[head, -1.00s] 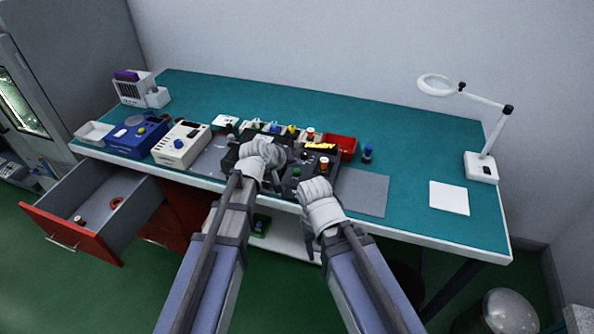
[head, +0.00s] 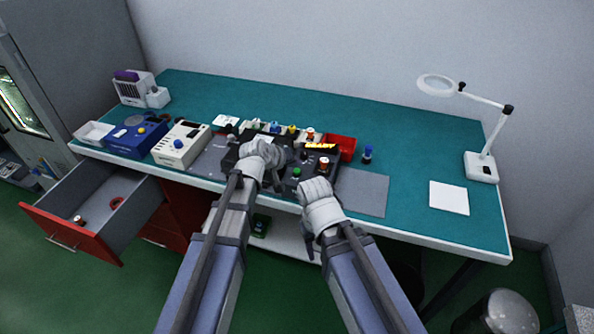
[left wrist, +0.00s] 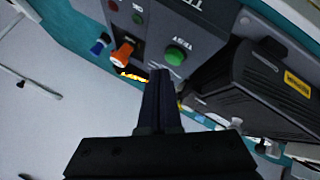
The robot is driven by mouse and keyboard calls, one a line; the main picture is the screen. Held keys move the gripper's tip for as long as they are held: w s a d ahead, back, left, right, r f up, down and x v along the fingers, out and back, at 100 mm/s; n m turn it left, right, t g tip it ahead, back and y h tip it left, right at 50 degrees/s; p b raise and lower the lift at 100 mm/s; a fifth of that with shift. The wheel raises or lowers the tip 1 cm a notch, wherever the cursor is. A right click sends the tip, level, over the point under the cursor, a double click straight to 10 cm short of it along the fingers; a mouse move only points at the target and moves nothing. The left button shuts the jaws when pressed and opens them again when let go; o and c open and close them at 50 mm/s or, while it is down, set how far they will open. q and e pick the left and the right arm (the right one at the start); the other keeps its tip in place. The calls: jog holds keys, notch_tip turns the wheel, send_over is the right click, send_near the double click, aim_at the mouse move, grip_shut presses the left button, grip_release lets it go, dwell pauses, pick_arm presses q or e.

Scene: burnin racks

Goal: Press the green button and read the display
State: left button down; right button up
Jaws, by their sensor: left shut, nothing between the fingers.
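The green button (head: 296,173) is on the dark tester box, right of my left gripper (head: 284,156). In the left wrist view the green button (left wrist: 175,54) is a round cap with a label beside it. My left gripper's shut, empty fingers (left wrist: 161,78) end close to it; I cannot tell whether they touch it. The display (head: 321,146) at the back of the box is lit yellow, its text too small to read. The display (left wrist: 132,74) is partly cut off by my fingers in the wrist view. My right gripper (head: 317,189) is at the box's front edge, its fingers unclear.
An orange-capped knob (left wrist: 122,53) is beside the display. A red bin (head: 342,146) is behind the box. A blue unit (head: 137,136) and a cream unit (head: 181,145) stand left. A drawer (head: 75,240) is open. The green bench is clear at the back.

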aim_at(295, 176)
pick_arm(q)
jog(key=shift+f, duration=0.1)
jog(key=shift+f+b, duration=0.3)
jog(key=shift+b, duration=0.15)
jog(key=shift+f+b, duration=0.4)
jog(key=shift+f, duration=0.05)
dwell(0.6)
jog(key=shift+r, duration=0.15)
jog(key=shift+r+p, duration=0.7)
jog(key=shift+p, duration=0.15)
notch_tip(295, 176, up, 5)
jog(key=p, duration=0.5)
